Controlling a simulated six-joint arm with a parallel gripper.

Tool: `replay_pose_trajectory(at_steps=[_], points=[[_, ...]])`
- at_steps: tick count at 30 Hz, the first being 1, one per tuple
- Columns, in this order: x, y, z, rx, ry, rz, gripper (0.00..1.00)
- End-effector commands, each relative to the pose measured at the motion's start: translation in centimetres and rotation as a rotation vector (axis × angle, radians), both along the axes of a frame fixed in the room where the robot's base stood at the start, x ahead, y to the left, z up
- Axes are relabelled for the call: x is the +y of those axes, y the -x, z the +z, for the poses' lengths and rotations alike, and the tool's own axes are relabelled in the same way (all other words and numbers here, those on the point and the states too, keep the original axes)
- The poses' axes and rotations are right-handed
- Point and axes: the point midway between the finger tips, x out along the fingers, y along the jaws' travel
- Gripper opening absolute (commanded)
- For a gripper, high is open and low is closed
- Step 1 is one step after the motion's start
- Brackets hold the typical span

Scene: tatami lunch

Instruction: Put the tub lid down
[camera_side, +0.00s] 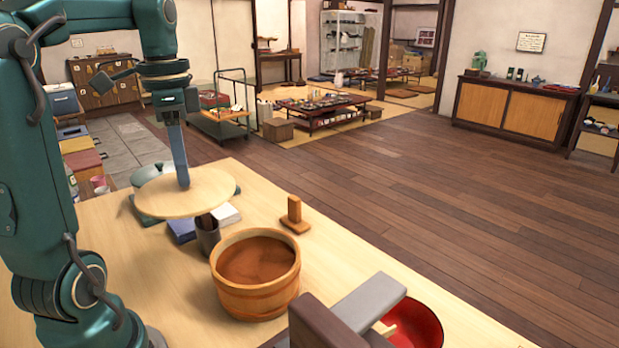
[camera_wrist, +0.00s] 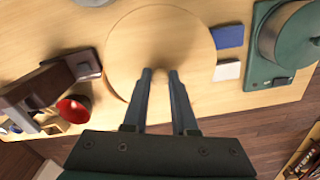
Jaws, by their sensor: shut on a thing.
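The tub lid (camera_side: 212,199) is a flat, pale wooden disc, held roughly level above the table. My gripper (camera_side: 183,182) points down and is shut on the lid near its middle, probably by a handle that the fingers hide. In the wrist view the lid (camera_wrist: 190,38) fills the upper middle, with my gripper's fingers (camera_wrist: 160,74) reaching onto it. The round wooden tub (camera_side: 255,290) stands uncovered on the table, in front and to the right of the lid in the side view. I cannot make out the tub in the wrist view.
A dark cup (camera_side: 208,238) stands beside the tub, partly under the lid's edge. A blue cloth (camera_wrist: 230,36), a white cloth (camera_wrist: 227,70) and a green pot (camera_wrist: 268,42) are near the lid. A wooden stand (camera_side: 294,217) and a red bowl (camera_side: 418,325) stand farther right.

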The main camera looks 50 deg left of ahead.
Motion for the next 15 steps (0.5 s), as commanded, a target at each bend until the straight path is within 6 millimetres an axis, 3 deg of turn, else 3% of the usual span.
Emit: replay_pose_trajectory(at_steps=[7, 15], points=[[-4.8, -2.8, -1.4, 0.003, 0.002, -0.16, 0.0], [-11.0, -5.5, -3.8, 0.003, 0.001, 0.0, 0.0]])
